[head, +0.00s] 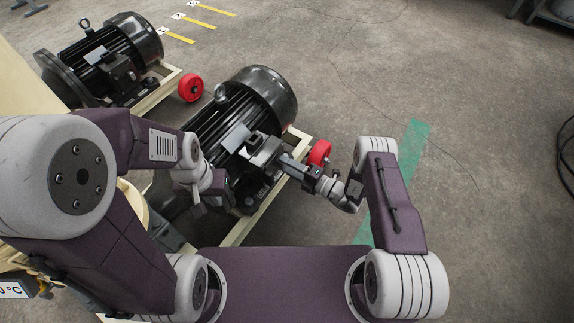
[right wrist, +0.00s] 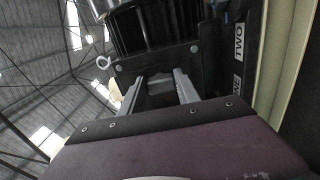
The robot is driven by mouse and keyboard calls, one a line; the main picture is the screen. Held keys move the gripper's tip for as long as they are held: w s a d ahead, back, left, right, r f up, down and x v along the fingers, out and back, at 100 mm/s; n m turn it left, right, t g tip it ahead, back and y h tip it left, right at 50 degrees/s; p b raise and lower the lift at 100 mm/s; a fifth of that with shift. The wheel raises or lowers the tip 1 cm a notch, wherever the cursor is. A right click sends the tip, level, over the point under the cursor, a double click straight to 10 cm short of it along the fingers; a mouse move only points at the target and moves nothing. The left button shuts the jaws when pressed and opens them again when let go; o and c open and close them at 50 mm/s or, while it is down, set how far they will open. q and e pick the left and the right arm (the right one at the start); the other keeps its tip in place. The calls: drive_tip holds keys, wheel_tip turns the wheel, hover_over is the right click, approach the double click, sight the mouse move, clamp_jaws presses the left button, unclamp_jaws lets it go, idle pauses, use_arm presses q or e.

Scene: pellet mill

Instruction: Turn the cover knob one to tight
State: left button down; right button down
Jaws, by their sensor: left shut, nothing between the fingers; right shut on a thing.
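In the right wrist view the two grey fingers of my right gripper (right wrist: 159,88) reach to the dark box face. I cannot tell how tight the knob is. My left gripper (head: 198,207) is shut and empty, left of the box and apart from it.
White labels stand beside the box; one reads TWO (right wrist: 240,42). A second black motor (head: 110,55) stands at the upper left. Red wheels (head: 319,153) sit by the pale frame (head: 262,217). Open concrete floor lies to the right, with a green strip (head: 412,145).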

drive_tip(key=c, duration=0.9)
unclamp_jaws()
drive_tip(key=p+v, duration=0.3)
drive_tip(key=v, duration=0.6)
drive_tip(key=shift+s+p, duration=0.1)
drive_tip(key=shift+p, duration=0.2)
